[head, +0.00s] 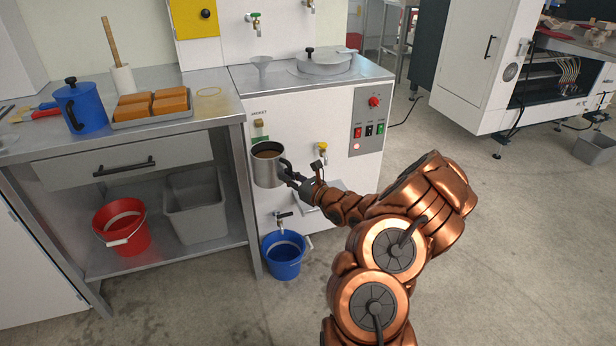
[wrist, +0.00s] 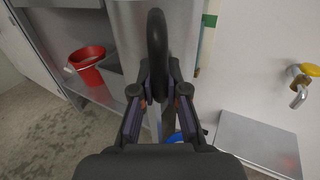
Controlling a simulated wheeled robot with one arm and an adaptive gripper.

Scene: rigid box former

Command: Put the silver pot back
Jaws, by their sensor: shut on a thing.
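The silver pot (head: 267,168) hangs upright in front of the left edge of the white machine, beside the bench corner. Brown contents show inside its open top. My gripper (head: 287,170) is shut on the pot's handle from the right side. In the wrist view the dark handle (wrist: 157,50) stands between the fingers of my gripper (wrist: 158,88). The pot is clear of the bench top, and its lower part hangs above the blue bucket.
The white machine (head: 335,165) has taps. A blue bucket (head: 284,262) stands below, and a red bucket (head: 122,230) sits on the shelf.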

